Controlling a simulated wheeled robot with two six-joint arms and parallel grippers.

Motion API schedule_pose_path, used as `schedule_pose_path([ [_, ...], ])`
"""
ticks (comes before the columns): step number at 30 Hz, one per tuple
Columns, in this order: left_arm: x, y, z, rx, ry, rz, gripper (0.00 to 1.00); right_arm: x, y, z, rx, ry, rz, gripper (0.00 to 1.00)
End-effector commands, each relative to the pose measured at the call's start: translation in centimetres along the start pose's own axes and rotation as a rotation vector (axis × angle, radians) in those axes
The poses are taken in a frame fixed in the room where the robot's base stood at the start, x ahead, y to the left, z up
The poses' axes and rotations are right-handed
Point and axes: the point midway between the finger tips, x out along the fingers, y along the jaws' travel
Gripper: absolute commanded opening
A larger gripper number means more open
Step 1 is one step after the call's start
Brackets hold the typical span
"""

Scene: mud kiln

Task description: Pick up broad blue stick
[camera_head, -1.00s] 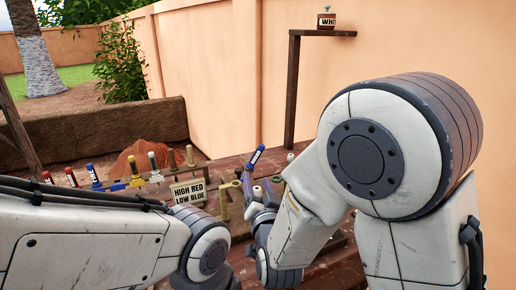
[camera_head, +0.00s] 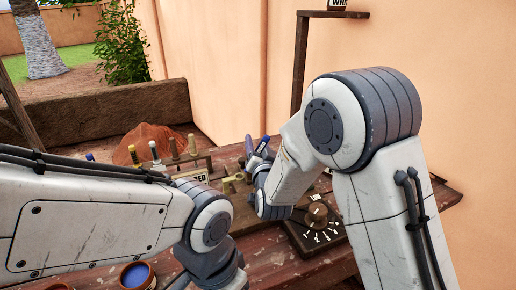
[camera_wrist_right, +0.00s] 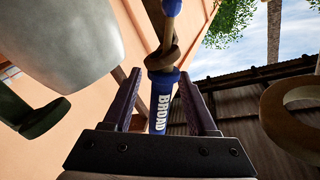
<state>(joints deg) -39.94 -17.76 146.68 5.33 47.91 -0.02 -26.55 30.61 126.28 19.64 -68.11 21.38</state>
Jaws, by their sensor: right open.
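The broad blue stick (camera_wrist_right: 160,100) carries white lettering reading BROAD in the right wrist view. It stands between the two dark fingers of my right gripper (camera_wrist_right: 160,105), which are apart, with a gap visible on each side. A brown wooden ring (camera_wrist_right: 162,58) is at the stick's far end. In the head view a blue stick top (camera_head: 263,144) shows beside my right gripper (camera_head: 254,158), tilted at the rack; its lower part is hidden. My left arm comes in from the left, but its gripper fingers are not visible.
A rack with several upright sticks, one with a white top (camera_head: 154,151), stands left of my right gripper. A sign (camera_head: 196,176) is partly hidden by my left arm. A bowl of blue (camera_head: 136,275) sits at the front. A dial plate (camera_head: 317,228) lies right. A wall rises behind.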

Motion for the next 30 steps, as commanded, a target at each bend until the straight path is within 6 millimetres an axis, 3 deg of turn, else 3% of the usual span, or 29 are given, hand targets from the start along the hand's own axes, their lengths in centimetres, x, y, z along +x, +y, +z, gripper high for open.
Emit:
schedule_pose_path([
  [8,-0.1,0.0,0.0,0.000,0.000,0.000,0.87,0.6,-0.1,0.1,0.000,-0.001,-0.001,0.58],
  [9,-0.1,0.0,0.0,0.000,0.000,0.000,0.87,0.6,-0.1,0.1,0.000,-0.001,-0.002,0.54],
  [13,-0.1,0.0,0.0,0.000,0.000,0.000,0.87,0.6,-0.1,0.1,0.000,-0.001,-0.002,0.04],
  [14,-0.1,0.0,0.0,0.000,0.000,0.000,0.87,0.6,-0.1,0.1,0.000,-0.001,-0.002,0.00],
  [23,-0.2,0.0,0.0,0.000,0.000,0.000,0.87,0.6,-0.2,0.0,0.000,-0.001,-0.002,0.00],
  [30,-2.7,0.2,-0.1,0.000,0.000,0.000,0.87,0.6,-2.3,-3.5,0.003,0.003,-0.007,0.00],
])
